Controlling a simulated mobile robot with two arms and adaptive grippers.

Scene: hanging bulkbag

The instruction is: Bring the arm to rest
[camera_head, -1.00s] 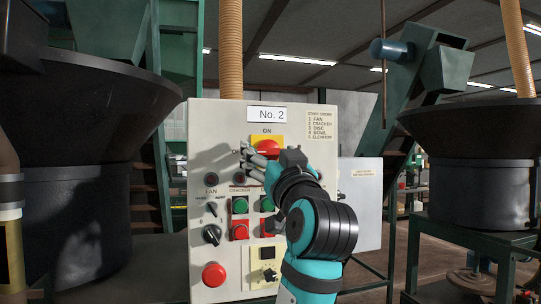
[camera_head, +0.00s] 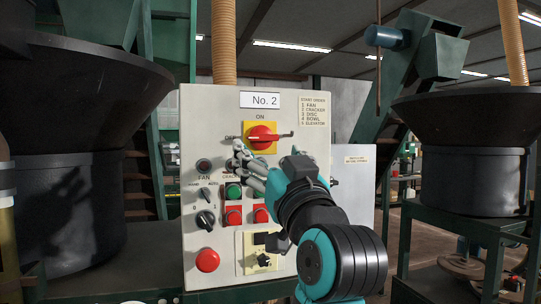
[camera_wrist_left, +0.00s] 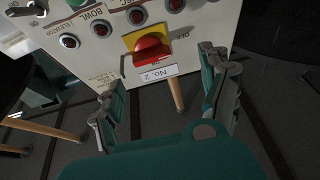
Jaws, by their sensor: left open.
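My left gripper (camera_head: 248,168) is in front of the "No. 2" control panel (camera_head: 216,125), below the red switch (camera_head: 262,138) on its yellow plate. It covers part of the button rows. In the left wrist view my gripper (camera_wrist_left: 162,72) has its two fingers spread apart, with nothing between them but the view of the panel. The red switch (camera_wrist_left: 150,50) shows upside down beyond the fingers, apart from them. My right gripper is not in view.
Green and red buttons (camera_head: 233,191), a black knob (camera_head: 206,220) and a red mushroom button (camera_head: 207,260) sit on the panel. A large black hopper (camera_head: 80,100) stands at the left, another (camera_head: 465,165) at the right. A paler box (camera_head: 350,180) is behind the panel's right edge.

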